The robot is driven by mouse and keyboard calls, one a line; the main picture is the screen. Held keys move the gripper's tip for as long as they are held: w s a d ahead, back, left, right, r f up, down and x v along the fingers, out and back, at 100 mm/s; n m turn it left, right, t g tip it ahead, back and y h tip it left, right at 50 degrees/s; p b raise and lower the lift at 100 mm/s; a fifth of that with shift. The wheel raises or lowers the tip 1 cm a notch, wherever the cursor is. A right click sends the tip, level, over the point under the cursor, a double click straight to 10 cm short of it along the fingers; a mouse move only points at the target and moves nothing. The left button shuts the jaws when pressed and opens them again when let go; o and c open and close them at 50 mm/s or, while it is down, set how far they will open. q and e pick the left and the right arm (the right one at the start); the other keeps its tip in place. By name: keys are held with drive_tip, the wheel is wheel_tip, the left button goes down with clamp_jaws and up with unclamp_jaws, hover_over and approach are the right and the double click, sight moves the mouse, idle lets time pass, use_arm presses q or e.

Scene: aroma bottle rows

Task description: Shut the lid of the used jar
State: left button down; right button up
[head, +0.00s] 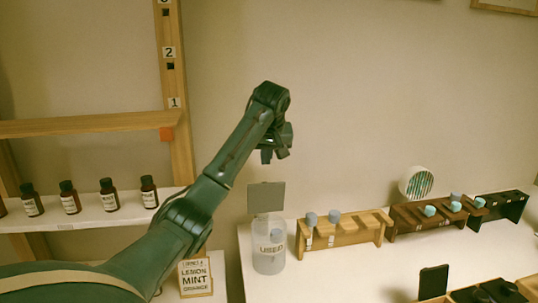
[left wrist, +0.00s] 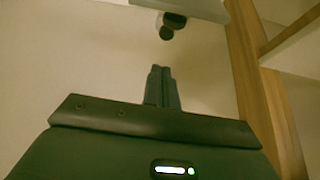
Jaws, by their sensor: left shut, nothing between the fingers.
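The used jar (head: 269,262) is a clear container with a "USED" label, near the left end of the white counter. Its grey square lid (head: 266,197) stands upright above the jar's back, so the jar is open. A blue-grey piece shows inside the jar. My left gripper (head: 267,157) is above the lid and apart from it, pointing down. In the left wrist view its fingers (left wrist: 161,72) are together with nothing between them. Neither the jar nor the lid can be made out in that view. My right gripper is not in view.
A light wooden rack (head: 345,232) with blue-grey-topped sticks stands right of the jar. A brown rack (head: 432,214) and black rack (head: 502,207) follow. A small sign (head: 196,277) stands left. Brown bottles line a shelf (head: 95,217). The counter's front middle is clear.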

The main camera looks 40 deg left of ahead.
sight(265, 195)
use_arm(q)
drive_tip(key=shift+s+d+f+p, duration=0.15)
drive_tip(key=shift+f+p, duration=0.1)
drive_tip(key=shift+f, duration=0.65)
drive_tip(key=shift+s+d+f+p, duration=0.1)
drive_tip(key=shift+f+p, duration=0.2)
drive_tip(key=shift+f, duration=0.55)
drive_tip(key=shift+s+d+f+p, duration=0.15)
drive_tip(key=shift+f+p, duration=0.1)
drive_tip(key=shift+f, duration=0.65)
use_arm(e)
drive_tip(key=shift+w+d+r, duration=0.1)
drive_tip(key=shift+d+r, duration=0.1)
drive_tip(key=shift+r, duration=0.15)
use_arm(q)
drive_tip(key=shift+a, duration=0.1)
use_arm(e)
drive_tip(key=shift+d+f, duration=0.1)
